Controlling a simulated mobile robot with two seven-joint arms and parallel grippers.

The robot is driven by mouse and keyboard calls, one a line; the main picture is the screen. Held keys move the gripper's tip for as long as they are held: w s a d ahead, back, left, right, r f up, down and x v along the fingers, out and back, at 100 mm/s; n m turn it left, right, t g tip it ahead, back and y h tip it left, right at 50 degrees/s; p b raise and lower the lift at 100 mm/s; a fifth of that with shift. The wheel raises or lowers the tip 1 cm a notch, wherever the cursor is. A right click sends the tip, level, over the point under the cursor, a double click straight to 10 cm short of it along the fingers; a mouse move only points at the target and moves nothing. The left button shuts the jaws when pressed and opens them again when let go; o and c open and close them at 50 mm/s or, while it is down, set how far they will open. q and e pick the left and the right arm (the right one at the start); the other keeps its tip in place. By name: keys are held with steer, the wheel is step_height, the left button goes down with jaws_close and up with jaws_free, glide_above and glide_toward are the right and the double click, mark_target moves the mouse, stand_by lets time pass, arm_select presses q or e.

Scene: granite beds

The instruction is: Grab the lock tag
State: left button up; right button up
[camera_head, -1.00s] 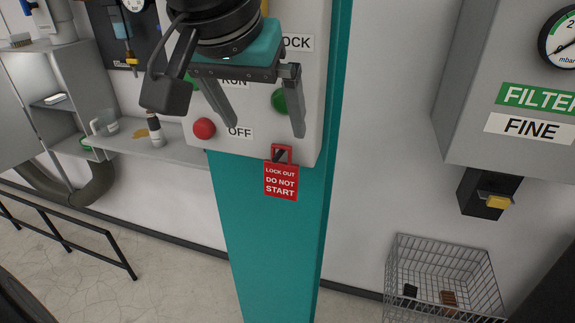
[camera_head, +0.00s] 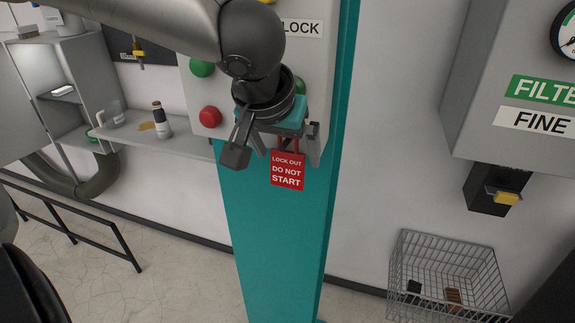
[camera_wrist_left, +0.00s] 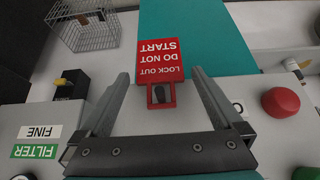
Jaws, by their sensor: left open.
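The lock tag (camera_head: 287,172) is a red plate lettered "LOCK OUT DO NOT START". It hangs at the lower edge of the grey switch panel (camera_head: 184,80), in front of the teal column (camera_head: 270,240). My left gripper (camera_head: 287,148) is open at the top of the tag, its fingers to either side. In the left wrist view, the tag (camera_wrist_left: 158,60) appears upside down, with its red loop (camera_wrist_left: 160,95) between the open fingers (camera_wrist_left: 161,76). Neither finger visibly grips it. In the head view, the gripper partly hides the loop. My right gripper is out of view.
A red button (camera_head: 210,117) and a green one (camera_head: 202,68) are on the panel, left of my gripper. A shelf (camera_head: 185,147) with a bottle (camera_head: 161,120) stands left. A wire basket (camera_head: 450,265) and a filter box (camera_head: 490,135) are at right.

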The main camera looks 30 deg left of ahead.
arm_select(q)
steer(key=shift+x, duration=1.05)
steer(key=shift+c, duration=0.2)
steer(key=c, duration=1.2)
